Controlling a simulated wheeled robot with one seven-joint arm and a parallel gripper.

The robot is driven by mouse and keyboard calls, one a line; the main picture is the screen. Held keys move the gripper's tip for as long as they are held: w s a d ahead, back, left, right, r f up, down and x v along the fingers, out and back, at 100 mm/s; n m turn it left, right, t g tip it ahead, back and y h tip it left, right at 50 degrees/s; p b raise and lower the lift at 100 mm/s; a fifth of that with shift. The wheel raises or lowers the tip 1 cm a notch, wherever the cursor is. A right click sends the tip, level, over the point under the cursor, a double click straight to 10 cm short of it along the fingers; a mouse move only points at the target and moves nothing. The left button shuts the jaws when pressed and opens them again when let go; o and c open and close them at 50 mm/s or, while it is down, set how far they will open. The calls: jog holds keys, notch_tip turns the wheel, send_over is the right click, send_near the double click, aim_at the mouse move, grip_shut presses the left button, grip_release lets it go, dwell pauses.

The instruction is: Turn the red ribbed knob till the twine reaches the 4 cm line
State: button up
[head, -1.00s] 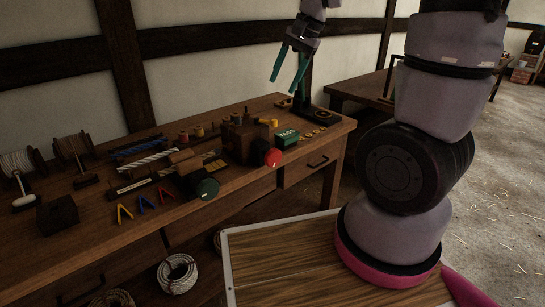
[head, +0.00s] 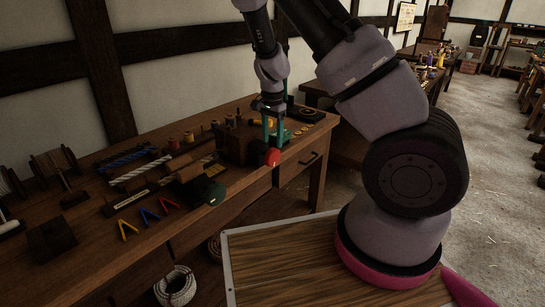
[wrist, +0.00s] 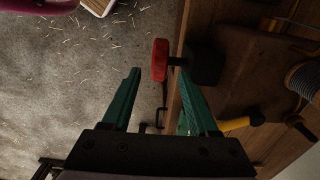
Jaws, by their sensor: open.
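The red ribbed knob (head: 272,157) sticks out from the front of a dark wooden block (head: 234,146) on the bench. In the wrist view the knob (wrist: 160,60) is a narrow red disc on a short shaft, just past the fingertips and between their lines. My gripper (head: 273,144) has green fingers and is open, pointing down over the knob. In the wrist view my gripper (wrist: 158,74) has one finger on each side of the knob's line, with nothing held. I cannot make out the twine or the 4 cm line.
A yellow-handled tool (wrist: 238,124) lies near one finger in the wrist view.

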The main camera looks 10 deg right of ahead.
aim_at(272, 149)
notch_tip(272, 149, down, 7)
jog(key=shift+f, duration=0.2)
grip_shut()
